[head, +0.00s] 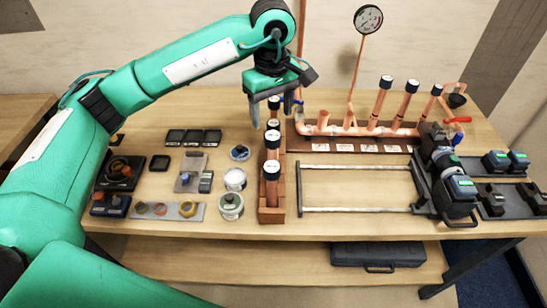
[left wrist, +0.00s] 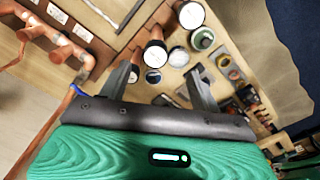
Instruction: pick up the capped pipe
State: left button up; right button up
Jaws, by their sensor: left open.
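Several copper pipes with dark, white-topped caps stand upright in a narrow wooden rack (head: 271,216) at the middle of the bench. The front capped pipe (head: 271,186) shows most clearly; those behind it partly overlap. My left gripper (head: 272,120) is open and empty, pointing down over the rear end of the rack. In the left wrist view, one capped pipe (left wrist: 155,52) shows between the open fingers of my left gripper (left wrist: 160,68), nearer the left finger. Another pipe cap (left wrist: 190,15) lies beyond it. I cannot tell whether the fingers touch a pipe. My right gripper is out of view.
A copper manifold (head: 350,131) with upright capped pipes and a gauge (head: 368,19) stands right of the rack. A railed black clamp fixture (head: 447,180) lies at right. Tubs (head: 231,205) and small parts sit close left. A dark case (head: 378,255) rests on the lower shelf.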

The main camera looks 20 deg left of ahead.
aim_at(273, 145)
pick_arm(q)
notch_tip(273, 145, down, 6)
jog(key=shift+f+p, duration=0.2)
jog(key=shift+p, duration=0.75)
jog(key=shift+w+f+p, duration=0.1)
jog(key=shift+f+p, duration=0.25)
jog(key=shift+p, duration=0.15)
jog(key=f+p, duration=0.1)
jog(key=f, duration=0.1)
jog(key=f+p, duration=0.1)
jog(key=f, duration=0.1)
jog(key=shift+w+p, duration=0.3)
jog(key=shift+w, duration=0.05)
jog(key=shift+f, duration=0.3)
jog(key=shift+c, duration=0.4)
jog(key=c, duration=1)
